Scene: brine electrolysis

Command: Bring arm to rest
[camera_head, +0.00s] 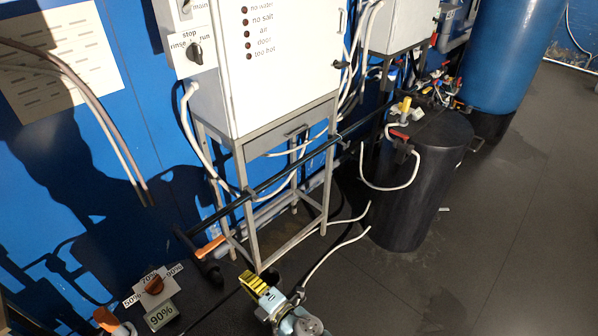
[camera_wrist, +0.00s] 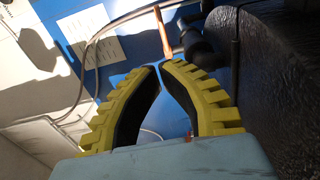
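In the head view, my gripper (camera_head: 252,281) is low in the picture, in front of the grey stand's legs, with its yellow fingers pointing up and left. In the wrist view, my gripper (camera_wrist: 161,66) shows two ribbed yellow fingers with black inner pads. Their tips come together with only a thin gap, and nothing is held between them. An orange handle (camera_wrist: 162,32) shows beyond the tips, apart from them as far as I can tell.
A white control cabinet (camera_head: 285,60) stands on a grey frame (camera_head: 262,232) near my gripper. A black tank (camera_head: 408,215) with hoses is to the right. Open floor (camera_head: 510,220) lies right.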

